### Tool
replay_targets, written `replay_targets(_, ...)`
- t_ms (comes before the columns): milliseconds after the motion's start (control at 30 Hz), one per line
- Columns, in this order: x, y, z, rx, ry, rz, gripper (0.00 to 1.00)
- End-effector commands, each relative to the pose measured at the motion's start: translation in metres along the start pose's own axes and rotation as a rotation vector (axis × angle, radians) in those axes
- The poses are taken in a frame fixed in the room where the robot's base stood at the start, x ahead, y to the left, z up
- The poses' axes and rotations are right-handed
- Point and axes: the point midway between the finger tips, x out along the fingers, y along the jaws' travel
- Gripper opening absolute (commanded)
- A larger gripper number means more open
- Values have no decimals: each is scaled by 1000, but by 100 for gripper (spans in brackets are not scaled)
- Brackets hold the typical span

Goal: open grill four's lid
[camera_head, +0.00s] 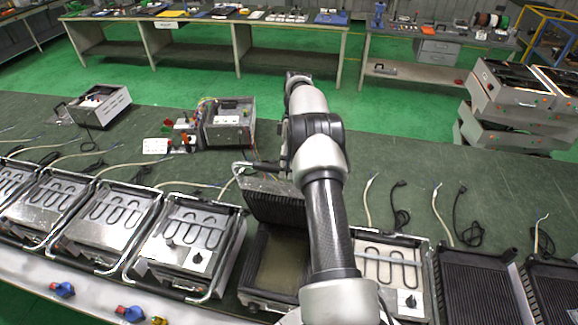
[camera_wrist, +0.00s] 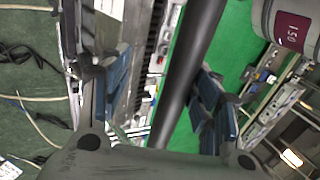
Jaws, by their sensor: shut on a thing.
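A grill with a dark ribbed lid (camera_head: 272,206) stands on the near part of the green bench, just left of my arm. In the wrist view, my gripper (camera_wrist: 165,88) has blue-padded fingers on either side of a thick dark bar (camera_wrist: 187,65), which looks like the lid's handle. I take my gripper to be shut on this bar. In the head view, my arm hides part of the lid and base, and finger contact is unclear.
Several steel units with heating coils (camera_head: 183,238) stand in a row to the left. Another coil unit (camera_head: 388,268) is partly behind my arm, with dark ribbed grills (camera_head: 476,285) to its right. A wired open box (camera_head: 228,124) sits farther back. Cables lie on the bench.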

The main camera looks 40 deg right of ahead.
Motion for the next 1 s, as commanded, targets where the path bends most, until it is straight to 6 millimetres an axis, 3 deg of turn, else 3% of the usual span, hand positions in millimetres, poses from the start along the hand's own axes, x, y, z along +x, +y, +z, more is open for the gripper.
replay_targets(767,-4,1,-3,-1,5,14,44)
replay_targets(1000,-30,-12,-3,-1,6,17,44)
